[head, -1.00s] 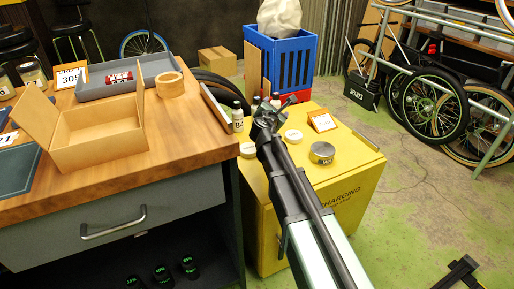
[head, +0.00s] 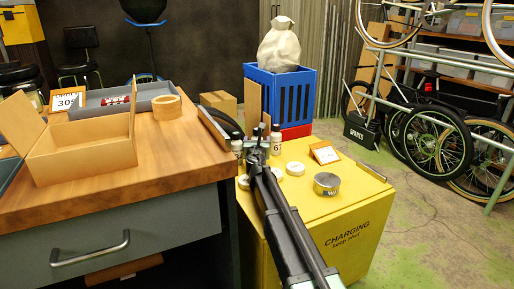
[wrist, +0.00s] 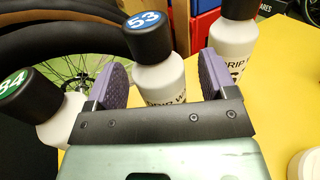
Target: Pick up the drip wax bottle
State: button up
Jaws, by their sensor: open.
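Several white bottles with black caps stand at the back left of the yellow cabinet. In the wrist view, the middle bottle (wrist: 157,84), cap marked 53, stands between my open gripper's purple finger pads (wrist: 164,80); its label is partly hidden by the gripper. The right bottle (wrist: 231,48) has a label starting "DRIP" and stands outside the right finger. The left bottle (wrist: 62,118), cap marked 84, leans in the picture outside the left finger. In the head view, my gripper (head: 256,154) is low in front of the bottles, and the right bottle (head: 276,142) shows beside it.
The yellow cabinet (head: 345,205) also holds white round lids (head: 295,168), a tin (head: 327,184) and a small sign (head: 324,152). The wooden workbench (head: 185,160) with an open cardboard box (head: 85,150) is to the left. A blue bin (head: 283,95) stands behind.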

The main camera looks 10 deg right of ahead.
jog(key=shift+w, duration=0.35)
jog(key=c, duration=1.1)
jog(key=shift+o, duration=0.2)
jog(key=shift+r, duration=0.15)
notch_tip(320, 180, up, 20)
jog(key=p, duration=2)
